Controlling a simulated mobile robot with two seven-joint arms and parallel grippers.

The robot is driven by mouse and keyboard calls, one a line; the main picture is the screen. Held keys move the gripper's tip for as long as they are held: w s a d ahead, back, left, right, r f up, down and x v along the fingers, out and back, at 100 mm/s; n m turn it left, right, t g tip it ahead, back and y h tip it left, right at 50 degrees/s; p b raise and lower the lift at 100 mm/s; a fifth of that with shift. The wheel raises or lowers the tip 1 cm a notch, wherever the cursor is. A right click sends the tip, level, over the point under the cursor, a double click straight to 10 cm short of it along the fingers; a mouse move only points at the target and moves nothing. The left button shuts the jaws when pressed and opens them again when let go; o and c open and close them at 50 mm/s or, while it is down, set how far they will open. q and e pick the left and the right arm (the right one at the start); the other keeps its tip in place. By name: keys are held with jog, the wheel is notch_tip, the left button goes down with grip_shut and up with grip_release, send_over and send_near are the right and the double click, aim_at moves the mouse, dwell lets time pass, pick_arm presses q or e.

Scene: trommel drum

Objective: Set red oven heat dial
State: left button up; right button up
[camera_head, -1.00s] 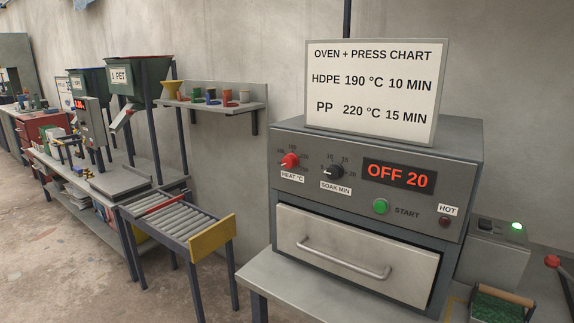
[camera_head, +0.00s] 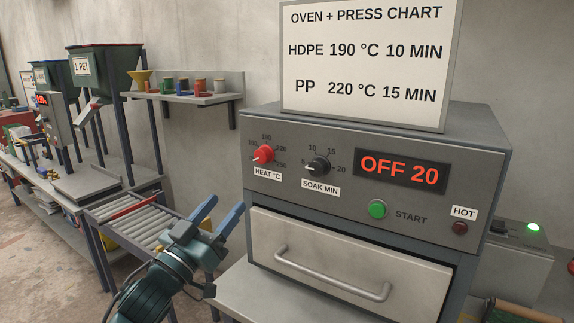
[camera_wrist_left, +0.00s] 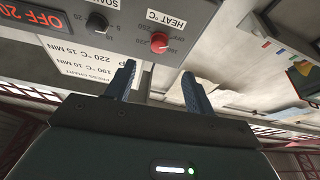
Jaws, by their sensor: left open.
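The red heat dial (camera_head: 263,154) is on the left of the grey oven's (camera_head: 350,215) front panel, above the HEAT °C label. Its white pointer is at the lower left of the scale. The dial also shows in the left wrist view (camera_wrist_left: 159,42), upside down, beyond the fingers. My left gripper (camera_head: 219,216) is open and empty, with blue fingers, in front of and below-left of the dial, apart from it. Its fingertips show in the left wrist view (camera_wrist_left: 158,72). The oven display (camera_head: 400,170) reads OFF 20. My right gripper is not in view.
A black soak dial (camera_head: 318,167) is right of the red dial. A green START button (camera_head: 377,209) is below the display. The drawer handle (camera_head: 333,274) sticks out below. A chart (camera_head: 365,65) stands on the oven. A roller conveyor (camera_head: 130,218) is at left.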

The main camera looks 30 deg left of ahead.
aim_at(260, 159)
pick_arm(q)
jog(key=p+x, duration=0.1)
jog(key=x, duration=0.6)
jog(key=p+x, duration=0.1)
jog(key=x, duration=0.3)
jog(key=shift+w+r+p, duration=0.1)
jog(key=shift+r+p, duration=0.25)
jog(key=shift+r, duration=0.15)
jog(key=shift+w+r, duration=0.2)
jog(key=shift+w, duration=0.45)
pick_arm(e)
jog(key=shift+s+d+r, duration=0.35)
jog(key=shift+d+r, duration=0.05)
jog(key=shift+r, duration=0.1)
pick_arm(q)
jog(key=c, duration=1)
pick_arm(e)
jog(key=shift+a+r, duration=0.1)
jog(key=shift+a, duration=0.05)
